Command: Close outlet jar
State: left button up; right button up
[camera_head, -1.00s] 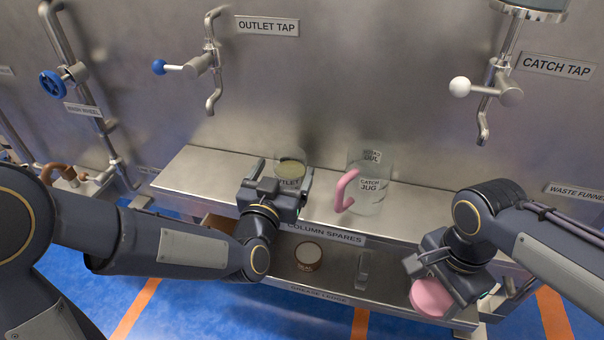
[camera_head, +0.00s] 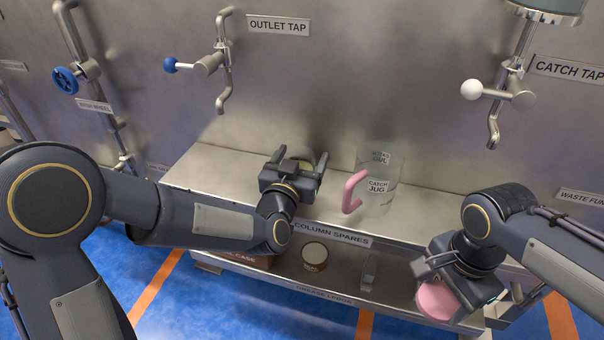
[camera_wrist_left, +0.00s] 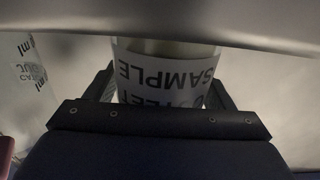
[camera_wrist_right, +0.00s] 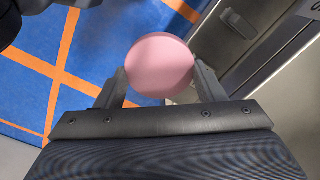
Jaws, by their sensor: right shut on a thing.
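The outlet jar (camera_head: 322,157) stands on the steel shelf at the back wall, mostly hidden behind my left gripper (camera_head: 303,162). In the left wrist view the glass jar (camera_wrist_left: 170,80) shows a white label reading SAMPLE, upside down. My left gripper's fingers (camera_wrist_left: 163,90) are spread wide on either side of the jar; firm contact cannot be made out. My right gripper (camera_head: 437,283) is shut on a pink round lid (camera_head: 436,300), held in front of the lower ledge at the right. The lid (camera_wrist_right: 160,65) sits between the fingertips in the right wrist view.
A glass catch jug (camera_head: 383,195) with a pink handle stands right of the jar. The outlet tap (camera_head: 223,75) and catch tap (camera_head: 495,100) hang above. A lidded tub (camera_head: 315,256) is on the lower ledge. The shelf (camera_head: 215,170) is bare at left.

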pick_arm(q)
jog(key=c, duration=0.9)
pick_arm(e)
notch_tip(320, 180, up, 3)
jog(key=p, duration=0.2)
jog(key=shift+f+p, duration=0.1)
jog(key=shift+p, duration=0.3)
pick_arm(q)
notch_tip(320, 180, up, 10)
